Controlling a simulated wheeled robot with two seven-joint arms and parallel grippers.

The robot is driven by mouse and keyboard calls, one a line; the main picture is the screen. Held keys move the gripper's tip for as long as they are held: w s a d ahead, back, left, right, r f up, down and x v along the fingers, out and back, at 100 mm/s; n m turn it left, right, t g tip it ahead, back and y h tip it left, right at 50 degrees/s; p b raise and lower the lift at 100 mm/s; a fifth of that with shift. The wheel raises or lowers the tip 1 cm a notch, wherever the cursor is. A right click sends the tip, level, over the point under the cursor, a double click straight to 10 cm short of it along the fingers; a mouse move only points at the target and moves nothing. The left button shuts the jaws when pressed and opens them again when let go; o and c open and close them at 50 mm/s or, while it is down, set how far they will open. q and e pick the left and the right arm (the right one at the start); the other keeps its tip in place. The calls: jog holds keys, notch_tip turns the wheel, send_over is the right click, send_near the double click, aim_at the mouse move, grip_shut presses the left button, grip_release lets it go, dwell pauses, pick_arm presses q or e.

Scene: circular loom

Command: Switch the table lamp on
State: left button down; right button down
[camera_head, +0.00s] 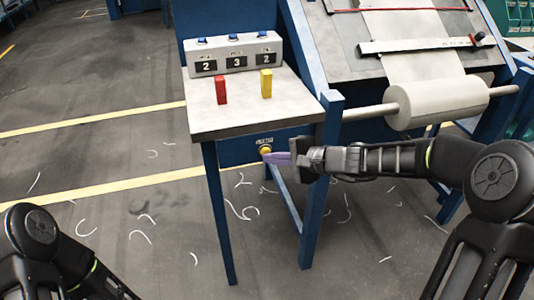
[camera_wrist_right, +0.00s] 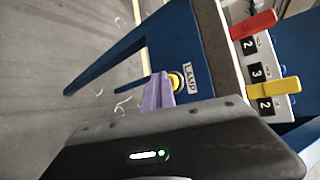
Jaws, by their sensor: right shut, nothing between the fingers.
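The lamp switch is a round yellow button (camera_head: 265,150) on the blue front panel under the small table's top. In the right wrist view the button (camera_wrist_right: 175,82) sits beside a white label reading LAMP (camera_wrist_right: 189,78). My right gripper (camera_head: 270,158) has purple fingers, shut and empty, with the tips right at the button. In the right wrist view the fingers (camera_wrist_right: 158,92) cover part of the button's edge. I cannot tell whether they touch or press it. My left arm shows at the lower left, but its gripper is out of view. No lamp is clearly visible.
The small table (camera_head: 205,122) carries a red block (camera_head: 221,90), a yellow block (camera_head: 266,83) and a grey counter box (camera_head: 234,56) reading 2, 3, 2. A white roll (camera_head: 437,101) on a loom frame stands right, above my right arm. Floor at left is open, with scattered thread scraps.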

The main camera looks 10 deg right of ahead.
jog(key=shift+w, duration=0.1)
dwell(0.4)
jog(key=shift+w, duration=0.3)
jog(key=shift+r, duration=0.1)
jog(key=shift+s+b, duration=0.2)
jog(key=shift+b, duration=0.35)
jog(key=s+b, duration=0.3)
jog(key=s, duration=0.3)
jog(key=shift+d, duration=0.2)
